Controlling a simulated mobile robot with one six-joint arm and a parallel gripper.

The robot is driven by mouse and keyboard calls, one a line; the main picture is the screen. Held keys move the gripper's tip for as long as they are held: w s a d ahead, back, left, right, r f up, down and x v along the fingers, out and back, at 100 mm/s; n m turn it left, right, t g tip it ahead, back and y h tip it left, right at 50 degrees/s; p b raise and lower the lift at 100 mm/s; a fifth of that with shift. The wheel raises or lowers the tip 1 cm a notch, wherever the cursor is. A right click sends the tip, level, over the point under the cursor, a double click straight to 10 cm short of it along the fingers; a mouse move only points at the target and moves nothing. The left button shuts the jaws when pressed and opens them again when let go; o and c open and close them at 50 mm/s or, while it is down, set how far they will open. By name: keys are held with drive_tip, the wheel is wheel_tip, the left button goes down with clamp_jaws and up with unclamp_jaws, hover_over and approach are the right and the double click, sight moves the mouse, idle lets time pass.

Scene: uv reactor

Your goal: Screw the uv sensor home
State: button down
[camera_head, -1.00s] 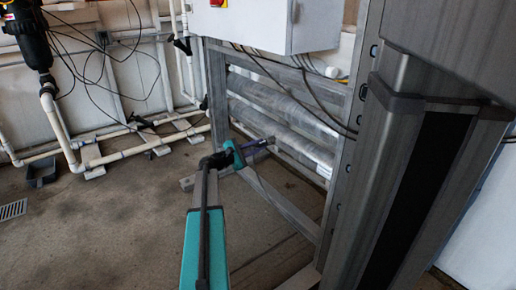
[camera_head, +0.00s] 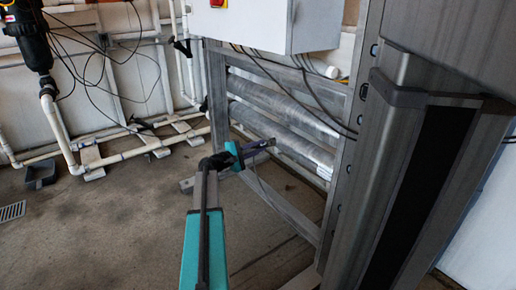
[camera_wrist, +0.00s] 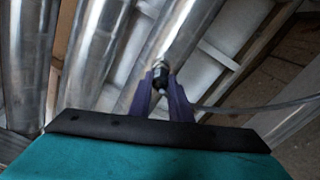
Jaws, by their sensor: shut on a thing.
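The uv sensor (camera_wrist: 160,78) shows in the wrist view as a small dark body with a metal fitting at its far end, and a grey cable runs off to the right. My gripper (camera_wrist: 162,88) is shut on it with its two purple fingers. The sensor's far end lies in front of a shiny metal reactor tube (camera_wrist: 180,32); whether it touches or sits in a port I cannot tell. In the head view my gripper (camera_head: 268,145) is beside the lower tubes (camera_head: 280,135) of the frame, and the sensor is too small to make out.
A grey steel frame (camera_head: 280,207) surrounds the tubes. A white control box (camera_head: 262,25) hangs above, with dark cables (camera_head: 300,80) dropping from it. A thick steel column (camera_head: 395,165) stands at the right. White pipes (camera_head: 130,155) run along the left wall.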

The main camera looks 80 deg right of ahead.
drive_tip(key=shift+s+a+f+m+y, duration=0.3)
drive_tip(key=shift+s+a+f, duration=0.1)
drive_tip(key=shift+s+a, duration=0.15)
drive_tip(key=m, duration=0.3)
drive_tip(key=shift+m, duration=0.3)
drive_tip(key=c, duration=1.7)
unclamp_jaws()
drive_tip(key=shift+o, duration=0.7)
drive_tip(key=shift+d+r, duration=0.1)
drive_tip(key=shift+d, duration=0.05)
drive_tip(key=shift+w+d+r, duration=0.1)
drive_tip(key=shift+w+r, duration=0.05)
drive_tip(key=shift+w, duration=0.05)
drive_tip(key=shift+w, duration=0.1)
drive_tip(key=shift+w+a+r, duration=0.1)
drive_tip(key=shift+w+a, duration=0.25)
drive_tip(key=p+v, duration=0.5)
drive_tip(key=v, duration=0.7)
drive_tip(key=shift+w+a+f+p, duration=0.25)
drive_tip(key=shift+a+f+p, duration=0.05)
drive_tip(key=shift+p, duration=0.05)
